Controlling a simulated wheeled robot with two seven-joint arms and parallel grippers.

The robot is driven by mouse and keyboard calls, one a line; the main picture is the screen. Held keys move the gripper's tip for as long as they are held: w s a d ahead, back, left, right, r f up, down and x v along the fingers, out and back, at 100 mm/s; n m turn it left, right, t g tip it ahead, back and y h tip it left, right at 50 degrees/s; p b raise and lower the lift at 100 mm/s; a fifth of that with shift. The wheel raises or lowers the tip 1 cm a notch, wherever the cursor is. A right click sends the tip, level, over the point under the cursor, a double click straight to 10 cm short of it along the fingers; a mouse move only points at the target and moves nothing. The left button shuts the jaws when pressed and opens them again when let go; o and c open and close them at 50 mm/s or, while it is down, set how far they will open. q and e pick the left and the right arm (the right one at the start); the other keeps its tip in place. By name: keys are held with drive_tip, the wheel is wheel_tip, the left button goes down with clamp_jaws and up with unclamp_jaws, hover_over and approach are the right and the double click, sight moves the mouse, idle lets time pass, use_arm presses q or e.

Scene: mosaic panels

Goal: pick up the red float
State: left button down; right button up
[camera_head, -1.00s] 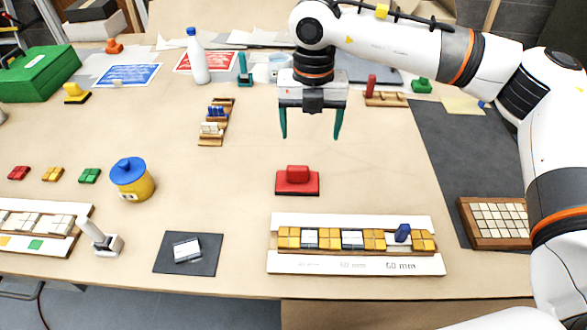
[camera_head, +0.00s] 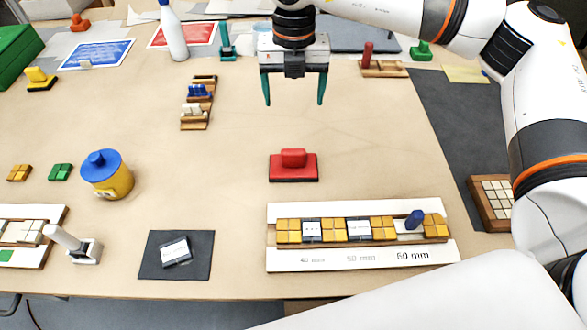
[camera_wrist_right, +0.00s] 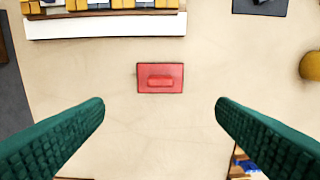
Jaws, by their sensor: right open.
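The red float (camera_head: 293,167) is a flat red block with a raised red handle, lying on the table in the middle of the head view. In the right wrist view the red float (camera_wrist_right: 160,78) lies beyond the fingertips, between their lines. My right gripper (camera_head: 294,103) is open and empty, with teal fingers pointing down. It is above and behind the float, apart from it. The right wrist view shows both ridged fingers (camera_wrist_right: 160,104) spread wider than the float. My left gripper is not in view.
A white-edged rail (camera_head: 362,257) with yellow and white tiles lies in front of the float. A yellow jar with a blue lid (camera_head: 108,178) stands left. A small wooden rack (camera_head: 195,122) is at back left. Bare table surrounds the float.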

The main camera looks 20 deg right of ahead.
drive_tip(key=b, duration=0.5)
hover_over(293, 150)
wheel_tip(293, 150, down, 6)
drive_tip(key=f, duration=0.2)
drive_tip(key=f+p, duration=0.1)
drive_tip(key=f, duration=0.3)
drive_tip(key=shift+s+f+p, duration=0.25)
drive_tip(key=shift+f+p, duration=0.15)
drive_tip(key=shift+w+f+p, duration=0.15)
drive_tip(key=shift+f+p, duration=0.8)
drive_tip(key=shift+f, duration=1.75)
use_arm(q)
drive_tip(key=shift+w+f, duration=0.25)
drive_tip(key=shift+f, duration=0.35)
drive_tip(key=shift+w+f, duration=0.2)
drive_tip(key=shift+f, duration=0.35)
use_arm(e)
drive_tip(key=c, duration=1.2)
drive_tip(key=shift+o, duration=0.2)
